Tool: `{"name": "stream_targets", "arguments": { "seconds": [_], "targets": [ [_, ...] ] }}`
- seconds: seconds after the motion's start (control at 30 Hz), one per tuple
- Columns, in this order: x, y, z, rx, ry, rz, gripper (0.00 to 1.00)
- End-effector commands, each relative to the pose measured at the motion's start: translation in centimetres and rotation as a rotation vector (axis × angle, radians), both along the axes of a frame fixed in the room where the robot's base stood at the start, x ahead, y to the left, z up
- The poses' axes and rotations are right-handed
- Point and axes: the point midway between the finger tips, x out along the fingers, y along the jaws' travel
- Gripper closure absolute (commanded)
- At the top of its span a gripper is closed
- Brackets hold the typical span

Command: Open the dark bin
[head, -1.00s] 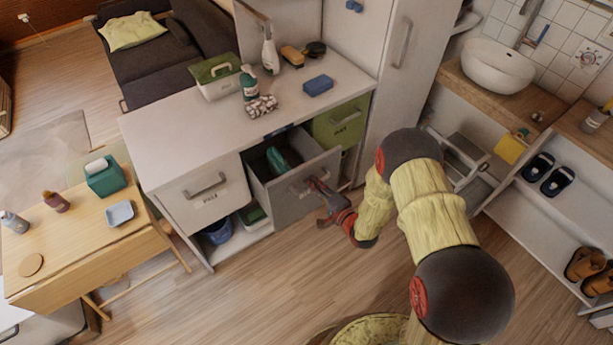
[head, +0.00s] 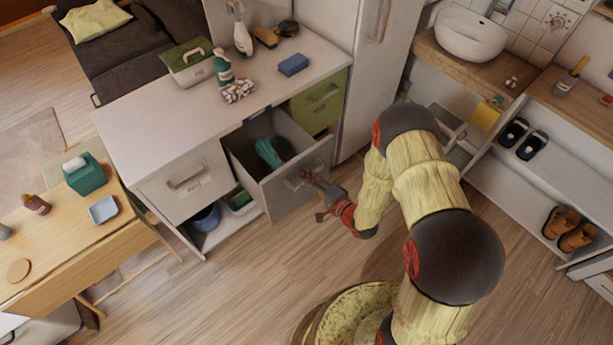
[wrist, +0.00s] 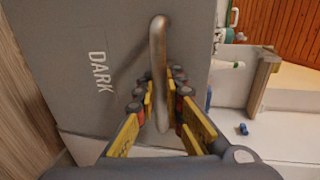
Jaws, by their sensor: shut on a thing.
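The dark bin (head: 296,189) is a grey drawer in the white counter, pulled well out. A teal item (head: 268,153) lies inside it. In the wrist view its front (wrist: 85,70) reads "DARK" and carries a metal bar handle (wrist: 158,50). My gripper (head: 314,180) is at the bin's front in the head view. In the wrist view my gripper's yellow fingers (wrist: 163,97) are on both sides of the handle, shut on it. The bin's back end is hidden in the counter.
A white bin (head: 188,182) is at left and a green bin (head: 318,106) at right, both closed. Bottles, a caddy (head: 190,66) and a blue sponge (head: 293,65) stand on the counter. A wooden table (head: 75,225) is at left. The floor in front is clear.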

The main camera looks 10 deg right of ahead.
Motion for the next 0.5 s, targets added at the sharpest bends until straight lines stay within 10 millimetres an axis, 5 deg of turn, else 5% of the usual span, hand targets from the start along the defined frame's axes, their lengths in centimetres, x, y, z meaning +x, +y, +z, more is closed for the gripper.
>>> {"name": "stream_targets", "arguments": {
  "seconds": [0.03, 0.07, 0.3, 0.5],
  "targets": [
    [-0.09, -0.01, -0.16, -0.001, 0.004, 0.0, 1.0],
    [-0.09, -0.01, -0.17, -0.001, 0.004, 0.0, 0.88],
    [-0.03, 0.0, -0.09, 0.0, 0.002, 0.0, 0.75],
    [0.0, 0.01, -0.04, -0.001, 0.001, 0.0, 0.72]
  ]
}}
